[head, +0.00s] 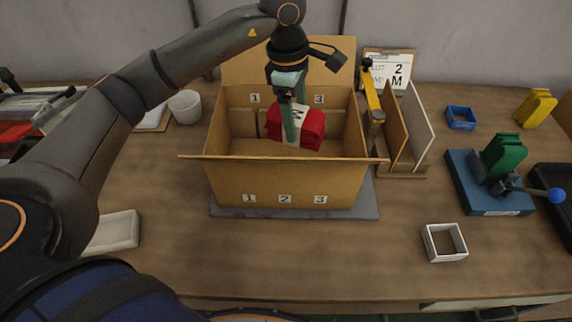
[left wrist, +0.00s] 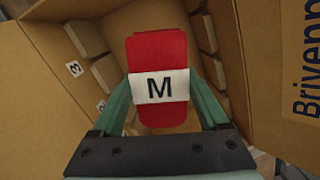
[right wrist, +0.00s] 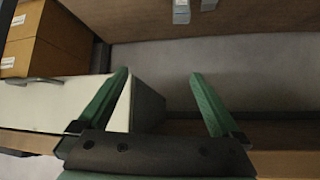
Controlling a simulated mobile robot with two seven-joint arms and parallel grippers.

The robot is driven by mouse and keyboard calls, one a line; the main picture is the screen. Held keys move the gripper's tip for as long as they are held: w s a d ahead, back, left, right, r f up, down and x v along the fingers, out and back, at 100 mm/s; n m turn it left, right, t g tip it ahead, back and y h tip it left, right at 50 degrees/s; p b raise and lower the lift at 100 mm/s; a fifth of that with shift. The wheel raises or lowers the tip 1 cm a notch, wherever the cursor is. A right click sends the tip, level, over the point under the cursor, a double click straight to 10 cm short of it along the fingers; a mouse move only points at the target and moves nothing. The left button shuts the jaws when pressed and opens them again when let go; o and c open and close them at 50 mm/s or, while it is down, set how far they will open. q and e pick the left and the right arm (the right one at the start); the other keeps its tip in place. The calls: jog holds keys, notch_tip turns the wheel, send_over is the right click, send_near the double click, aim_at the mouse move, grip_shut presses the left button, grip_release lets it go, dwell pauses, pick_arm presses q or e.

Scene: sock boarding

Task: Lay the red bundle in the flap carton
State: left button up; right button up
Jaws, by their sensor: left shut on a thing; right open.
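The flap carton (head: 285,182) stands open on a grey mat (head: 225,208) in the middle of the table, flaps folded outward. Number labels mark its front and back. The red bundle (head: 314,124) with a white M band is inside its opening, roughly midway across. My left gripper (head: 290,135) reaches down from above and is shut on it. My right gripper (right wrist: 160,76) is open and empty, away from the carton.
A tilted board rack (head: 405,130) and yellow-handled tool (head: 371,95) stand close to the carton's right. The front table is mostly clear.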

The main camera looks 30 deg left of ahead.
pick_arm(q)
jog(key=n, duration=0.1)
jog(key=a+f+n, duration=0.1)
jog(key=n, duration=0.1)
jog(key=shift+n, duration=0.3)
jog(key=n, duration=0.2)
jog(key=a+f+n, duration=0.1)
jog(key=n, duration=0.1)
jog(key=shift+t+p, duration=0.3)
jog(key=shift+t, duration=0.1)
notch_tip(320, 180, down, 10)
jog(key=shift+a+r+p, duration=0.1)
jog(key=shift+p, duration=0.3)
jog(key=shift+f, duration=0.2)
jog(key=shift+f, duration=0.1)
jog(key=o, duration=1.5)
